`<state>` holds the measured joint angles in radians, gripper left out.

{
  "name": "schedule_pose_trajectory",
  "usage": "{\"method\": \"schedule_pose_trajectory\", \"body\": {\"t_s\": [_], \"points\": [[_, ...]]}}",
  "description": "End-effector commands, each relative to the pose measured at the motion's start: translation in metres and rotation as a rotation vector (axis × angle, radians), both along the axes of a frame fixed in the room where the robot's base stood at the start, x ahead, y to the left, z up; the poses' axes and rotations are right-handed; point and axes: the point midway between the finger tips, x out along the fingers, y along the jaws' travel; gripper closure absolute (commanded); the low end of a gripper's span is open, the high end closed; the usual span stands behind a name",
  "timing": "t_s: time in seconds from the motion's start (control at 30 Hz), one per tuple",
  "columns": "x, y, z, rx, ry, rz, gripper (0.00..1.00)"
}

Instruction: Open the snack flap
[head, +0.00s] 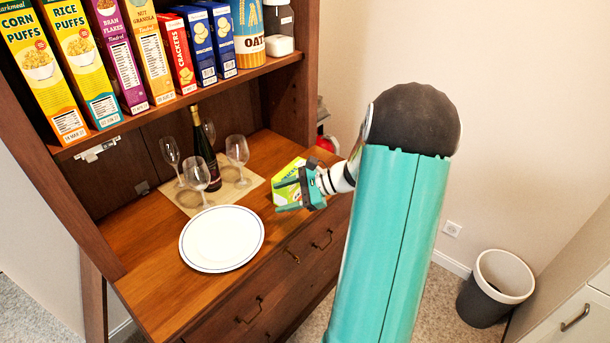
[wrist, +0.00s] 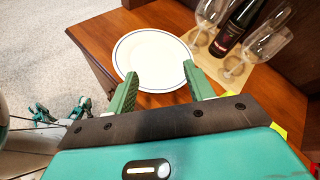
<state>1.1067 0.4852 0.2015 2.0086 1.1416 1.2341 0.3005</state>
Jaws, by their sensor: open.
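My gripper (head: 280,197) is open and empty at the front right part of the hutch's wooden counter. In the wrist view its two green fingers (wrist: 160,72) are spread apart, with the plate beyond them. A green and yellow snack box (head: 290,168) stands on the counter right behind my gripper and is partly covered by it. I cannot tell whether they touch, or how the box's flap stands.
A white plate (head: 222,238) lies on the counter. A dark bottle (head: 203,150) and several wine glasses (head: 238,152) stand on a mat behind it. Cereal and cracker boxes (head: 178,52) fill the shelf above. A bin (head: 495,290) stands on the floor at right.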

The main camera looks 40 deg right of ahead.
Motion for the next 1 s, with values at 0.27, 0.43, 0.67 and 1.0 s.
{"method": "schedule_pose_trajectory", "body": {"t_s": [0.27, 0.43, 0.67, 1.0], "points": [[-0.038, -0.142, -0.061, 0.419, -0.122, -0.472, 0.47], [-0.062, -0.187, -0.081, 0.543, -0.187, -0.622, 0.47], [-0.051, -0.194, -0.084, 0.567, -0.202, -0.648, 0.47], [0.013, -0.181, -0.084, 0.564, -0.2, -0.644, 0.47]]}}
